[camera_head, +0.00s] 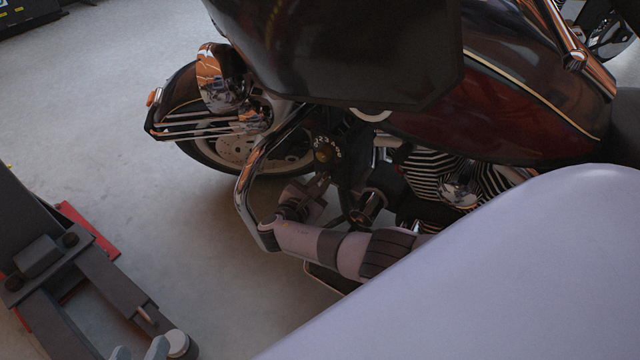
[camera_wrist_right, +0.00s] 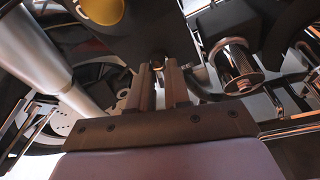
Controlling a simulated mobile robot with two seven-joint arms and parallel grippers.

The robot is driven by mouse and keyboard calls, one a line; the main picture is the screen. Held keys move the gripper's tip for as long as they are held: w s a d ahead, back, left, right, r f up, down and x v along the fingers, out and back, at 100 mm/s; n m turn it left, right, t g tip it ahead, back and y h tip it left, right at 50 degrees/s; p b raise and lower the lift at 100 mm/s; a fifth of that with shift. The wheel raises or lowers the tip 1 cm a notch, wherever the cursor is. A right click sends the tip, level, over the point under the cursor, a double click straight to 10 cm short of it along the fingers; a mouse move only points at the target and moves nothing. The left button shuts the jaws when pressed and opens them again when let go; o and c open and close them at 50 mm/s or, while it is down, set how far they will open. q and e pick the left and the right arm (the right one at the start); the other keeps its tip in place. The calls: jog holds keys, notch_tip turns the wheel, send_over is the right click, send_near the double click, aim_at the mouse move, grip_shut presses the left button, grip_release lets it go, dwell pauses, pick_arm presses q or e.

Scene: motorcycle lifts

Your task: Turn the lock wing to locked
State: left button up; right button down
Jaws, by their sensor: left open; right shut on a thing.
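A round brass-coloured lock face (camera_head: 323,154) sits on a dark mount below the motorcycle's fairing, with small pale markings above it that I cannot read. In the right wrist view a yellow disc (camera_wrist_right: 101,8) shows at the top edge. My right gripper (camera_head: 320,181) reaches up from below, just under the brass part. In the right wrist view its two fingers (camera_wrist_right: 160,78) are shut on a small dark piece at their tips, which I take to be the lock wing (camera_wrist_right: 158,57). The fingers hide much of it, and its turn position is unclear.
The motorcycle's dark fairing (camera_head: 350,45) overhangs the lock closely. A chrome crash bar (camera_head: 246,190) curves left of my right gripper, and the finned engine (camera_head: 450,180) is to its right. A dark lift frame (camera_head: 80,275) stands at lower left. Bare floor (camera_head: 180,235) lies between.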

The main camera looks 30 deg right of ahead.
jog(key=shift+a+n+g, duration=0.1)
jog(key=shift+n+g, duration=0.4)
jog(key=shift+n, duration=0.3)
jog(key=shift+w+n+b, duration=0.1)
jog(key=shift+n+b, duration=0.2)
jog(key=shift+b, duration=0.1)
pick_arm(q)
jog(key=shift+w+d+r+h, duration=0.15)
jog(key=shift+w+d+h, duration=0.05)
jog(key=shift+d+h, duration=0.25)
jog(key=shift+d, duration=0.1)
pick_arm(e)
jog(key=shift+n+g, duration=0.3)
jog(key=c, duration=1.1)
grip_release()
